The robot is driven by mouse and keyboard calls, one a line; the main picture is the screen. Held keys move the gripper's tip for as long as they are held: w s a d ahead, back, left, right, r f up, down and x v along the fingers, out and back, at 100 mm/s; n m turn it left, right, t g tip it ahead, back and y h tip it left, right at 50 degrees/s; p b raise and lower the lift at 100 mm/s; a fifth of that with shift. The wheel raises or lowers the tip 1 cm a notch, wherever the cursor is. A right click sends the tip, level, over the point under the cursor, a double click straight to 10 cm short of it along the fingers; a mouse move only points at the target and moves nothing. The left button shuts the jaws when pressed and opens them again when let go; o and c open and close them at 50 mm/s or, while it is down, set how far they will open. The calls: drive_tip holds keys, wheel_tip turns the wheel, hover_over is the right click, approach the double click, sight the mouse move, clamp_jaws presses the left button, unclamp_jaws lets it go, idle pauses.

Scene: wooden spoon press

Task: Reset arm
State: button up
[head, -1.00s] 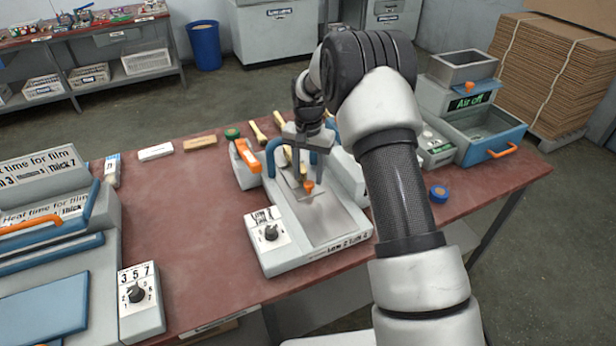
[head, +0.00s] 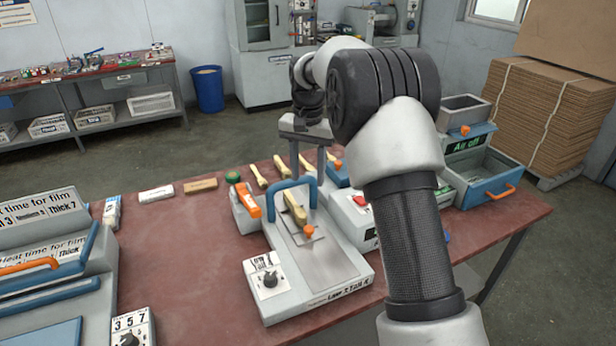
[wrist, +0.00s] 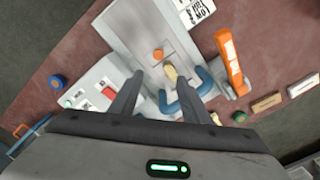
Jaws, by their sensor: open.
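My gripper (head: 306,146) is open and raised above the back of the press (head: 322,268) in the head view, with nothing between its fingers. In the wrist view my gripper (wrist: 160,100) has both fingers apart, with the press (wrist: 150,40) beyond them. A wooden spoon (head: 295,208) lies on the press by the blue handle (head: 291,184) and an orange knob (head: 309,230). Its end (wrist: 171,72) shows between the fingers in the wrist view. A dial panel (head: 268,280) sits at the press's front left.
Several more wooden spoons (head: 259,175) lie behind the press. An orange-handled tool (head: 248,200) stands at its left. A grey machine with a blue drawer (head: 490,188) is at the right, a heat-sealing machine (head: 45,245) at the left.

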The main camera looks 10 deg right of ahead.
drive_tip(key=s+d+r+n+t+p, duration=0.2)
drive_tip(key=s+d+r+t+p, duration=0.1)
drive_tip(key=s+r, duration=1.3)
drive_tip(key=s+d+n+t+p, duration=0.1)
drive_tip(key=s+d+n+t, duration=0.1)
drive_tip(key=s, duration=1.7)
drive_tip(key=shift+s+d+r+n+t+p, duration=0.3)
drive_tip(key=shift+n+p, duration=0.1)
drive_tip(key=shift+n, duration=0.3)
